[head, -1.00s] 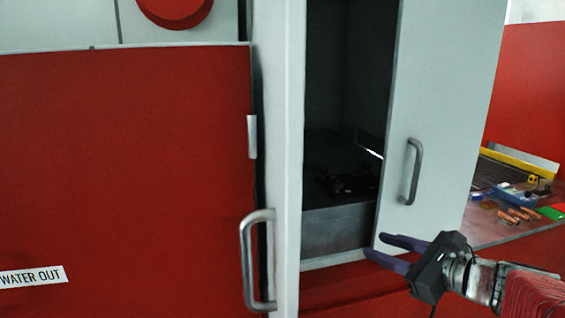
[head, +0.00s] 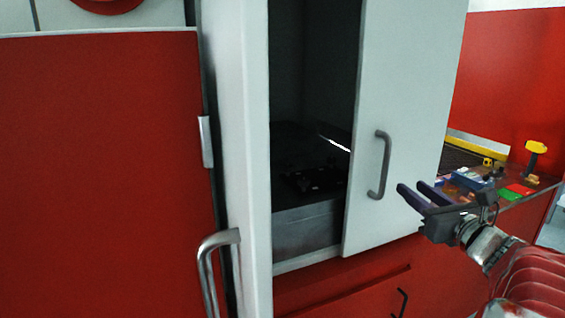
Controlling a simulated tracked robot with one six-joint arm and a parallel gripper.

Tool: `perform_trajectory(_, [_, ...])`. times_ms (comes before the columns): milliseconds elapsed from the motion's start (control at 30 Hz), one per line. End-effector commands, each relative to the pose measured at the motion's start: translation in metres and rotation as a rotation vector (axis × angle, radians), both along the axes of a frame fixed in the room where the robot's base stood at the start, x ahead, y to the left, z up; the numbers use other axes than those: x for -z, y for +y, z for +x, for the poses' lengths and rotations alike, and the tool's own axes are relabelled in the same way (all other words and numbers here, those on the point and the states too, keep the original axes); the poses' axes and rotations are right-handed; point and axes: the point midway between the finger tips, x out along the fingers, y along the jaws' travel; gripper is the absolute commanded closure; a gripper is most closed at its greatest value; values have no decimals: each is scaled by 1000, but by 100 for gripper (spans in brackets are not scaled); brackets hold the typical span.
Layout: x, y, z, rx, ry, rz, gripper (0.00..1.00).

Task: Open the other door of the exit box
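The exit box is a pale grey cabinet with a dark interior (head: 310,100). Its left door (head: 235,150) stands swung out toward me, seen nearly edge-on, with a curved metal handle (head: 212,262) on its outer side. The other door (head: 415,75), at the right, is a flat pale panel that appears closed. Its grey vertical bar handle (head: 383,165) sits near its left edge.
A red panel (head: 100,170) fills the left side. Below the box is a red front with a dark handle (head: 401,302). At the right, a work surface (head: 543,183) holds a belt and several small coloured items, with a yellow-topped object (head: 536,147) standing there.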

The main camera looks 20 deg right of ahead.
Motion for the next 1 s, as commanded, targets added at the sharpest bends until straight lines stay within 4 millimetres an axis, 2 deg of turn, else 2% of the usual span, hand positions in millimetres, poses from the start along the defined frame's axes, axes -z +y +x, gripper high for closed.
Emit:
perform_trajectory(267, [0,-3,26,-4,0,1,67])
perform_trajectory(800, [1,-17,106,-2,1,1,67])
perform_trajectory(1000, [1,-22,127,0,1,-1,67])
